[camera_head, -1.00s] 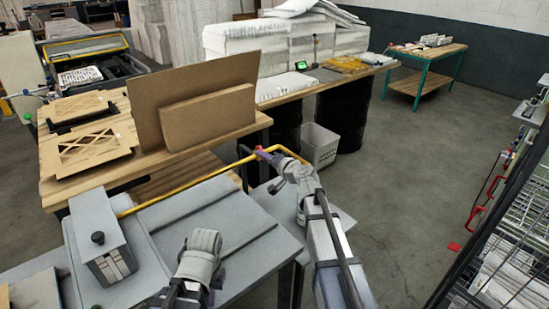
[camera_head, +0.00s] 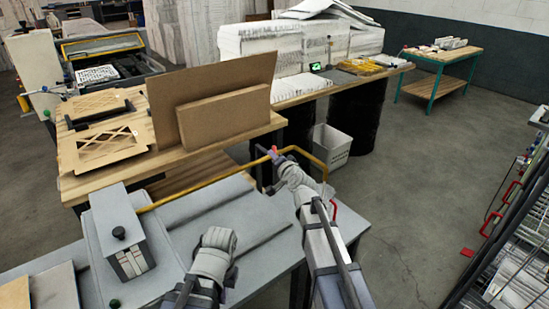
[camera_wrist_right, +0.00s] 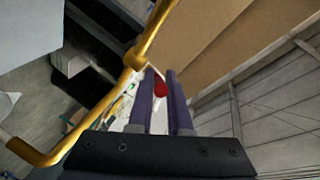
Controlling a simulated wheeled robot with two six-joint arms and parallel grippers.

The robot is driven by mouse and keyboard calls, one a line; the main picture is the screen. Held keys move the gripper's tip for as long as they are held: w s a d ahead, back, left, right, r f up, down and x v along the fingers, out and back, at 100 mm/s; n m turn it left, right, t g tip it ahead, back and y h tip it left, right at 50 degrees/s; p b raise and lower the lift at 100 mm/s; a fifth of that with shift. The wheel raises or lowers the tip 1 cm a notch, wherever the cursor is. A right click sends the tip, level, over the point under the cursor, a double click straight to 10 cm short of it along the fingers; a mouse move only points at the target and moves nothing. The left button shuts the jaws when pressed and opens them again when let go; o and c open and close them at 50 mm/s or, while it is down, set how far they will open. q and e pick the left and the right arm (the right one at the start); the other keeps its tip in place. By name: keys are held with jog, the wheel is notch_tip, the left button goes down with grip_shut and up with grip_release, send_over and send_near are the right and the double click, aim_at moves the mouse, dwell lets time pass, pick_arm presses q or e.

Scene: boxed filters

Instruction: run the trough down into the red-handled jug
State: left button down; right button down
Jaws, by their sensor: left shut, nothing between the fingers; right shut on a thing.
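A yellow pipe (camera_head: 195,190) runs from beside a grey box (camera_head: 125,240) over the grey bench, then bends down at its right end. It also crosses the right wrist view (camera_wrist_right: 152,35). My right gripper (camera_head: 275,158) is at the pipe; its purple fingers in the wrist view (camera_wrist_right: 160,80) are shut on a small red knob (camera_wrist_right: 159,88) beside the pipe. A red handle (camera_head: 334,207) shows past my right arm near the bench's right edge; any jug body is hidden. My left gripper (camera_head: 216,242) is shut and empty above the bench front. I cannot make out a trough clearly.
The grey bench top (camera_head: 205,212) is mostly clear. Behind it, a wooden table (camera_head: 150,165) carries brown boards (camera_head: 225,95) and lattice frames. A white bin (camera_head: 333,147) stands on the floor. A wire rack (camera_head: 515,245) is at far right.

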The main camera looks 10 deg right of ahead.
jog(key=c, duration=0.8)
grip_release()
jog(key=shift+c, duration=0.2)
pick_arm(q)
jog(key=shift+r+p, duration=0.85)
pick_arm(e)
jog(key=v, duration=0.7)
jog(key=shift+s, duration=0.4)
jog(key=shift+d+r, duration=0.1)
